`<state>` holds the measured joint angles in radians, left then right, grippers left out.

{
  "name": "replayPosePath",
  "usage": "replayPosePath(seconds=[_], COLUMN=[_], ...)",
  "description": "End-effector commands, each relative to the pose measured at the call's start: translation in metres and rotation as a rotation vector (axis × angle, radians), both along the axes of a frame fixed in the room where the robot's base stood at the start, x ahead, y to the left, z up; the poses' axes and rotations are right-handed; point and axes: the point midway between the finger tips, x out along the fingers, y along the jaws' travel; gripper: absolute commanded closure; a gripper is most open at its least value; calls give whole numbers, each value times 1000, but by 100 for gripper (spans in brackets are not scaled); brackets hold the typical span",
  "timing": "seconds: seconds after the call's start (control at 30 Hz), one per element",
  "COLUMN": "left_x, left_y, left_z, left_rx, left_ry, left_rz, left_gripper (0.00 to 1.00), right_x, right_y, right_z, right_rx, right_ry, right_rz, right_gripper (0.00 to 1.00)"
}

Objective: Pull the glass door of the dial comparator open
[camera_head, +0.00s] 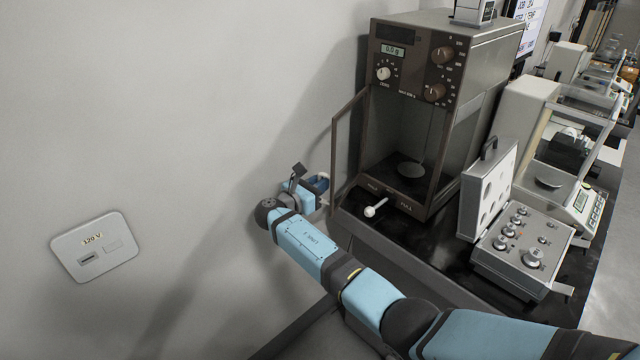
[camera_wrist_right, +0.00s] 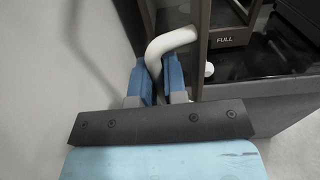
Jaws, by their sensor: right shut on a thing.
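The dial comparator (camera_head: 415,60) is a tall brown cabinet with dials and a small display on its upper front. Its glass door (camera_head: 347,140) stands swung out at the left side of the cabinet, and the front opening is clear, with a round pan (camera_head: 411,169) inside. My right gripper (camera_head: 321,184) is at the lower free edge of the door. In the right wrist view its blue fingers (camera_wrist_right: 160,82) are shut on the door's white curved handle (camera_wrist_right: 172,41). My left gripper is not in view.
A white-knobbed lever (camera_head: 375,208) sticks out below the cabinet front. An open grey weight case (camera_head: 520,240) stands on the dark table to the right, with another balance (camera_head: 545,180) behind it. The wall with a 120 V socket plate (camera_head: 95,245) is close at the left.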

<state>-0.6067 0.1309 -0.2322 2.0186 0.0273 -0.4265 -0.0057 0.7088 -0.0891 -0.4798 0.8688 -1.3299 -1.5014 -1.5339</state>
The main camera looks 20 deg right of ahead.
Motion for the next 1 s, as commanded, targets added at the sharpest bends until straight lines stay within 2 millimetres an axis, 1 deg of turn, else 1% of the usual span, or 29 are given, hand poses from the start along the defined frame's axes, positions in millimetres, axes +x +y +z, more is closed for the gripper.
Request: replayPosePath(seconds=[0.17, 0.4, 0.43, 0.47, 0.7, 0.8, 0.87, 1.0], left_x=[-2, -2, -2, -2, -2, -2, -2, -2], left_y=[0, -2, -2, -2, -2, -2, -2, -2], left_z=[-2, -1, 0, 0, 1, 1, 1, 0], left_rx=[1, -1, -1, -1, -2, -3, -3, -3], left_ry=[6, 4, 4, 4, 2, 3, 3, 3], left_rz=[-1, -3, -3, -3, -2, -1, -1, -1], left_gripper=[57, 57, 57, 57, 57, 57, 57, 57], right_x=[0, 0, 0, 0, 0, -1, -4, -15], right_y=[0, -1, -1, -1, 0, 3, 8, 30], right_z=[-1, -1, 0, 0, 0, -1, -1, -1], right_rx=[0, 0, 0, 0, 1, 1, 1, 3], right_ry=[1, 1, 1, 1, 0, 0, 0, 1], right_rz=[0, 0, 0, 0, 0, 1, 1, 3], right_gripper=[100, 100, 83, 79, 79, 79, 79, 79])
